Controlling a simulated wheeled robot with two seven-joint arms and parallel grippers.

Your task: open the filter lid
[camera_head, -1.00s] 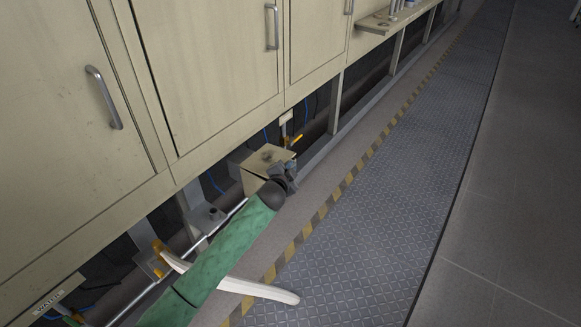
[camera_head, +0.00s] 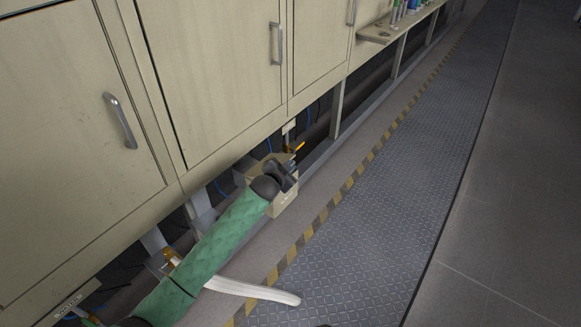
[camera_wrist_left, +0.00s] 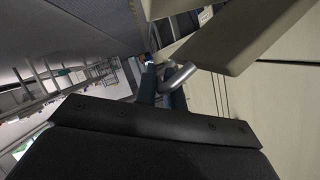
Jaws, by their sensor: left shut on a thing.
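The beige filter box (camera_head: 285,200) sits low under the cabinets, beside the floor strip in the head view. My left gripper (camera_head: 284,174) is at its upper part and covers some of it. In the left wrist view, the left gripper's fingers (camera_wrist_left: 160,86) are shut on a curved silver handle (camera_wrist_left: 183,73). The handle joins a tilted beige panel (camera_wrist_left: 235,38), which looks like the filter lid. My forearm and gripper hide much of the box top in the head view, so I cannot tell how far the lid is raised. My right gripper is not in view.
Beige cabinet doors (camera_head: 215,80) with metal handles stand above the box. A small orange-handled valve (camera_head: 297,146) is just behind it. A yellow-black striped edge (camera_head: 330,207) borders the metal floor plate (camera_head: 390,190). The floor to the right is clear.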

